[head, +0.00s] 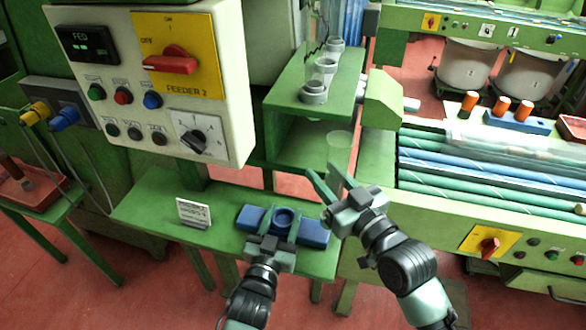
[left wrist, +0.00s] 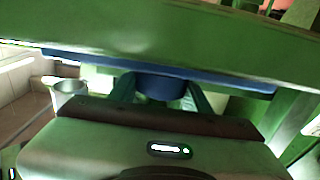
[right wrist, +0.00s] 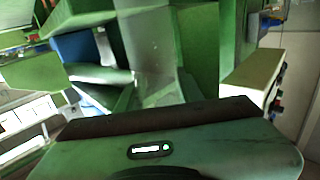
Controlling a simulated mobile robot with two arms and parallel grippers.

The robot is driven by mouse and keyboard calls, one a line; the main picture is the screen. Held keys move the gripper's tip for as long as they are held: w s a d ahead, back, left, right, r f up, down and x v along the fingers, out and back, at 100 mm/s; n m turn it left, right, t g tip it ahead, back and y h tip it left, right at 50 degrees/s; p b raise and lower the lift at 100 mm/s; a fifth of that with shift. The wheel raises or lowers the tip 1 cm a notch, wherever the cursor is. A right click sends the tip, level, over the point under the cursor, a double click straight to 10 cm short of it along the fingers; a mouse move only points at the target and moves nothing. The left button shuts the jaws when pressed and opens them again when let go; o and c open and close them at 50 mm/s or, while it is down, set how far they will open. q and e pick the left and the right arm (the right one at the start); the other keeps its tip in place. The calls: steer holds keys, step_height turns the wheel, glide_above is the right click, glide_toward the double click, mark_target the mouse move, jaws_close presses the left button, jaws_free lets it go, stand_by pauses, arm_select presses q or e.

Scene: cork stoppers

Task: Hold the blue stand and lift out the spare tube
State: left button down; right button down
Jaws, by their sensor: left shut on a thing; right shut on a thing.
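The blue stand (head: 314,232) lies on the green lower shelf in the head view, with a round socket in its middle. My left gripper (head: 281,230) is shut on the stand, its fingers on either side of the socket. In the left wrist view the stand's round blue part (left wrist: 158,88) shows between the fingers. My right gripper (head: 327,183) is shut on a clear, see-through tube (head: 341,142) and holds it above and to the right of the stand. The tube also shows faintly in the right wrist view (right wrist: 152,45). The tube's lower end is hard to make out.
A green upper shelf (head: 338,95) holds clear tubes (head: 324,68) above the right gripper. A small white sign (head: 194,213) stands left of the stand. A control box (head: 150,75) hangs at upper left. A conveyor frame (head: 450,215) is at right. The lower shelf's left part is clear.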

steer(key=s+d, duration=0.2)
steer(key=d, duration=0.5)
steer(key=shift+s, duration=0.15)
arm_select(q)
steer(key=c, duration=0.6)
jaws_free()
steer(key=v, duration=1.2)
